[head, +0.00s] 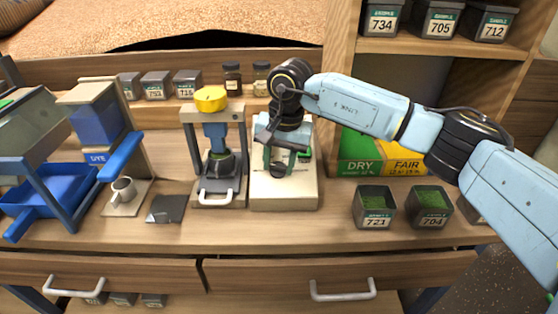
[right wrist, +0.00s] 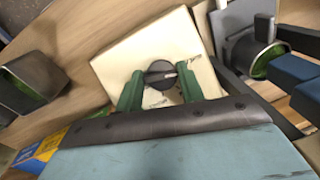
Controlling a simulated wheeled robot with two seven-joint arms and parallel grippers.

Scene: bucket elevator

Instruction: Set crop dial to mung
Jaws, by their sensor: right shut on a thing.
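The crop dial (right wrist: 160,74) is a round dark knob with a pale pointer mark, on the sloped face of a cream box (head: 284,195). In the right wrist view the cream box (right wrist: 125,62) lies behind my fingers. My right gripper (right wrist: 160,82) has its two green fingers on either side of the dial, shut on it. My left gripper is not in view.
A press with a yellow knob (head: 211,99) stands close left of the box. Sample tins 721 (head: 374,207) and 704 (head: 430,207) stand to the right, before the DRY/FAIR board (head: 380,153). A dark flat plate (head: 167,209) lies left.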

